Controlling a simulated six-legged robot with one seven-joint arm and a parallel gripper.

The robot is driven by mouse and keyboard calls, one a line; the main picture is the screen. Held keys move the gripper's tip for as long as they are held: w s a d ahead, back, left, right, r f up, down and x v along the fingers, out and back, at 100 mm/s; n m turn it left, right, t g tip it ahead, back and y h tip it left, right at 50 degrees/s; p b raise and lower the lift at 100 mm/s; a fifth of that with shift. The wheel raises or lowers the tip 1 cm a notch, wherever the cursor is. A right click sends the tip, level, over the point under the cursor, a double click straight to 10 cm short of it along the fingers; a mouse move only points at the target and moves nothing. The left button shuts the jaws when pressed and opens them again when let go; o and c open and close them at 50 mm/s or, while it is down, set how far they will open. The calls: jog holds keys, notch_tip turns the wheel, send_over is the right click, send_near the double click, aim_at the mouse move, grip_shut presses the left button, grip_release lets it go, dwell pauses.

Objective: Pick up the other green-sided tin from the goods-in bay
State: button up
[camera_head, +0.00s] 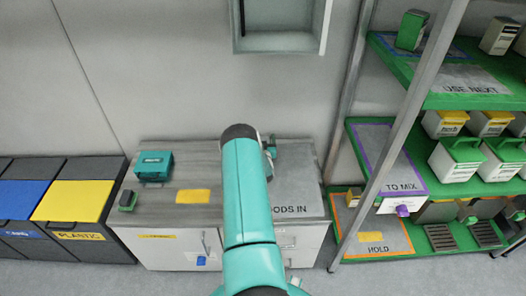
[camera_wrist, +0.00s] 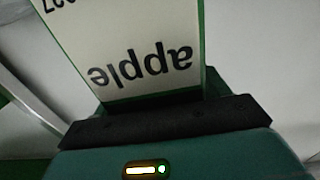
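In the wrist view a tin (camera_wrist: 140,50) with a pale label reading "apple" upside down and green sides fills the space in front of my gripper (camera_wrist: 160,112). Dark finger parts lie against both its green sides, and the gripper looks shut on it. The tin's far end is out of the picture. In the head view my arm hides most of the gripper and tin; only a small grey-green part shows beside the arm, over the goods-in bay (camera_head: 296,200). The bay is a grey marked area at the right of the counter, partly hidden by my arm.
A teal case (camera_head: 154,166), a small green-black item (camera_head: 128,201) and a yellow label (camera_head: 194,196) are on the counter's left. Bins (camera_head: 75,200) stand left. The right rack has a USE NEXT area (camera_head: 462,79), TO MIX tray (camera_head: 392,165) and HOLD mat (camera_head: 372,240). A grey box (camera_head: 282,42) hangs above.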

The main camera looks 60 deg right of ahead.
jog(key=c, duration=1.4)
jog(key=shift+c, duration=0.5)
jog(key=shift+r, duration=0.2)
